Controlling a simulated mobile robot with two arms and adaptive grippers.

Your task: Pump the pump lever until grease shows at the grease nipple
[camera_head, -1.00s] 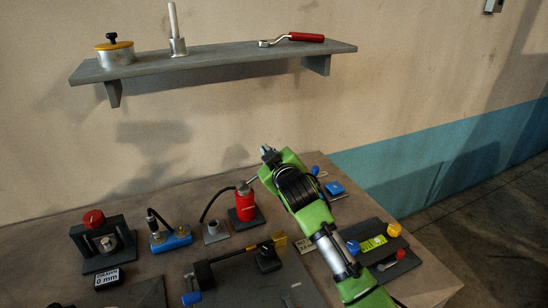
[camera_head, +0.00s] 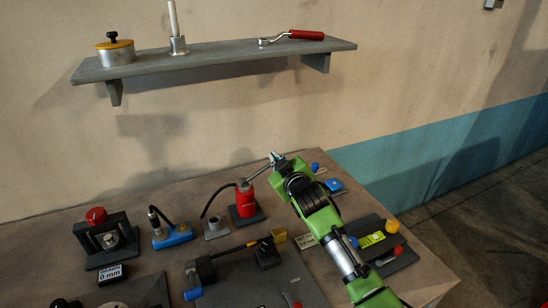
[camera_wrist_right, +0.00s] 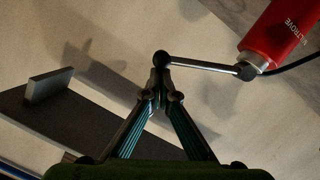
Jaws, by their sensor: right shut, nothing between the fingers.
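The red pump (camera_head: 245,200) stands on a dark base on the bench, and its upper part shows in the wrist view (camera_wrist_right: 276,34). Its thin pump lever (camera_head: 259,172) slants up to the right from the pump top and ends in a black ball, clear in the wrist view (camera_wrist_right: 162,58). My right gripper (camera_head: 275,158) is shut and empty, its fingertips right at the ball (camera_wrist_right: 160,78); I cannot tell whether they touch. A black hose runs to a small grey block (camera_head: 215,229), apparently with the grease nipple; any grease is too small to see. My left gripper is not in view.
A blue device (camera_head: 172,236) and a black frame with a red knob (camera_head: 103,242) stand to the left. A dark clamp-like fixture (camera_head: 232,254) lies in front of the pump. A shelf (camera_head: 220,59) hangs on the wall above.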

